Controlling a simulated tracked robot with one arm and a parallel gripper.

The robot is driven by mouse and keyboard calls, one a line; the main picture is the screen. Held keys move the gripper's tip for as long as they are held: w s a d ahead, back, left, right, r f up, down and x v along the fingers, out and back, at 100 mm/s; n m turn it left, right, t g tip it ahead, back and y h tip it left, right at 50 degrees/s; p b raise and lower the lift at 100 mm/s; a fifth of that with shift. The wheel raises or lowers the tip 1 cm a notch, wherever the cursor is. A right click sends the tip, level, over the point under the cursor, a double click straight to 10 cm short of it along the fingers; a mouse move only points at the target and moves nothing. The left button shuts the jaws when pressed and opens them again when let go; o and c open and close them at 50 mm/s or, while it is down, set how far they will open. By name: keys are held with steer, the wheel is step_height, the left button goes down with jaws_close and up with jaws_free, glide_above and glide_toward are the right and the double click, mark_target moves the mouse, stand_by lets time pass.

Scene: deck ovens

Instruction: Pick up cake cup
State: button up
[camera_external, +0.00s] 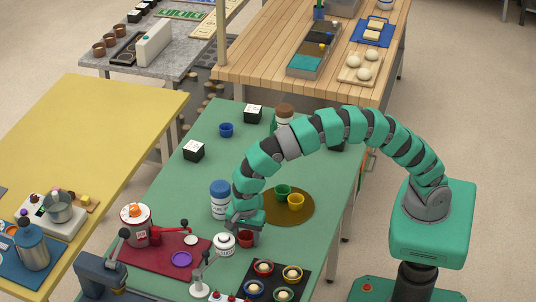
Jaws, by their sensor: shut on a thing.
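My gripper (246,232) points down over the green table and is shut on a small red cup (246,240), taken here as the cake cup. The cup shows just below the fingers, beside a white jar with a dark-marked lid (224,243). The fingers hide its upper part, and I cannot tell whether it touches the table. A green cup (283,191) and a yellow cup (296,202) stand on a round brown mat (272,217) behind it. Several filled cups, among them a yellow-rimmed one (292,273), sit on a black tray (299,289) in front.
A blue-lidded white canister (220,200) stands close left of my gripper. A dark red mat (143,264) holds a red-and-white pot (136,223) and a purple ring (181,259). A small white stand (199,287) is at the front.

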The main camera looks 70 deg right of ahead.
steer(key=shift+r, duration=0.15)
steer(key=shift+r+p, duration=0.35)
steer(key=shift+r, duration=1.3)
steer(key=s+d, duration=0.3)
steer(key=s, duration=0.1)
steer(key=s+d+r, duration=0.1)
steer(key=s+d, duration=0.1)
steer(key=s, duration=0.2)
steer(key=s+d+p, duration=0.1)
steer(key=s+d, duration=0.2)
steer(key=s, duration=0.2)
steer(key=shift+d+r, duration=0.2)
steer(key=shift+d, duration=0.15)
steer(key=s+d+m+p, duration=0.1)
steer(key=s+d, duration=0.1)
steer(key=d, duration=0.2)
steer(key=s+d+m+p, duration=0.2)
steer(key=d, duration=0.3)
steer(key=s+d+r+m+p, duration=0.1)
steer(key=s+d+p, duration=0.1)
steer(key=d, duration=0.3)
steer(key=shift+m, duration=0.4)
glide_above(277, 209)
steer(key=shift+f, duration=2.6)
